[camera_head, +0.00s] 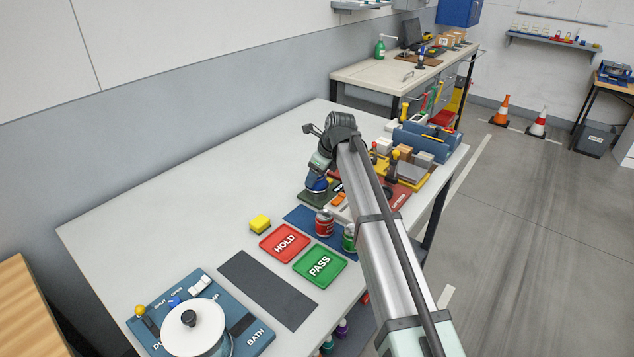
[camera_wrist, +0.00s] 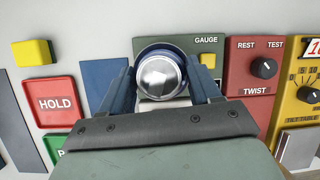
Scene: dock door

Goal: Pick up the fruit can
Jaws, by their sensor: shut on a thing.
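My gripper (camera_head: 318,178) is shut on a blue can (camera_wrist: 160,75) with a shiny silver round top. In the wrist view the can sits between the two fingers of my gripper (camera_wrist: 162,82). In the head view the blue can (camera_head: 317,185) shows beneath the wrist, over the dark green gauge panel (camera_head: 311,199). I cannot tell whether it touches the panel. A red can (camera_head: 324,224) and a green can (camera_head: 349,239) stand on the blue mat (camera_head: 298,215), the green one partly hidden by my arm. I cannot read any can's label.
The red HOLD card (camera_head: 284,243), green PASS card (camera_head: 320,265) and yellow block (camera_head: 260,224) lie nearer. The red REST/TEST panel (camera_wrist: 254,68) and a yellow panel (camera_wrist: 300,100) are to the right. A pot (camera_head: 195,330) stands front left. The table's back left is clear.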

